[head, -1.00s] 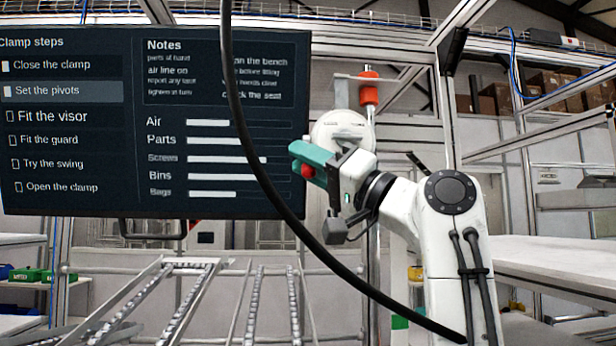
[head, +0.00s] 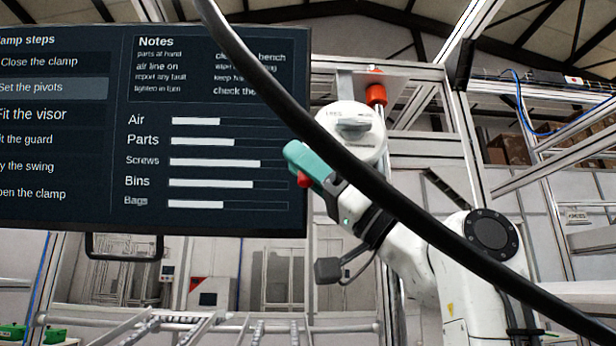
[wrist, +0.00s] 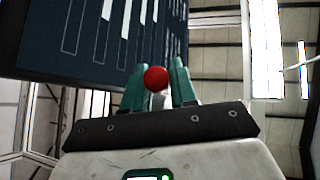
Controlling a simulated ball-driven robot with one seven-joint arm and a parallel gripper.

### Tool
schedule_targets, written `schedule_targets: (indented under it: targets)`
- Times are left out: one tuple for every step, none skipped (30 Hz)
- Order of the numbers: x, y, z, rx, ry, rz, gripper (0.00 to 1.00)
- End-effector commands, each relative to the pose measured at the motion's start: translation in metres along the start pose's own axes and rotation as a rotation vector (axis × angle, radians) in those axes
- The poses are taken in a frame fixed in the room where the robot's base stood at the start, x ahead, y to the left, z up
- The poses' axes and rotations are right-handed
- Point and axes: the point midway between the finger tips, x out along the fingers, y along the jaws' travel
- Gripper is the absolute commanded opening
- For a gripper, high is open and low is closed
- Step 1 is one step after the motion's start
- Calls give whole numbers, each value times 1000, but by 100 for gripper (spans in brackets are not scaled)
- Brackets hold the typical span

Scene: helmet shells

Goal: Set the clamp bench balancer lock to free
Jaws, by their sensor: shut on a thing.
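The balancer lock is probably the white round dial (head: 362,140) with a grey turning handle (head: 352,125) across its face. Small lettering runs along its upper edge; the left word seems to be FREE, and I cannot tell which mark the handle points to. My gripper (head: 294,158), with teal fingers, is just below and left of the dial in the head view, apart from the handle in the picture. It is shut on a red ball-ended piece (wrist: 156,78), which sits between the fingers in the wrist view. The red also shows beside the fingers in the head view (head: 305,180).
A black cable (head: 400,205) crosses the head view in front of my arm and partly overlaps the dial's lower edge. A dark screen (head: 215,130) fills the left. An orange cylinder (head: 376,94) is above the dial. Metal roller rails (head: 200,326) lie below.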

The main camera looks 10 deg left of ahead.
Motion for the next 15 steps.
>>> schedule_targets:
  targets:
    - [-1,1,2,0,-3,2,0]
    - [-1,1,2,0,-3,2,0]
    - [-1,1,2,0,-4,3,0]
    - [-1,2,2,0,-4,3,0]
    - [-1,2,2,0,-4,3,0]
    - [-1,2,2,0,-4,3,0]
    - [-1,2,2,0,-4,3,0]
    - [-1,2,2,0,-4,3,0]
    - [-1,2,2,0,-4,4,0]
    - [-1,2,2,0,-4,4,28]
    - [-1,2,2,0,-4,4,31]
    - [-1,2,2,0,-4,3,35]
    - [-1,2,1,0,-3,3,38]
    - [-1,2,1,0,-3,3,41]
    - [-1,1,1,0,-3,3,45]
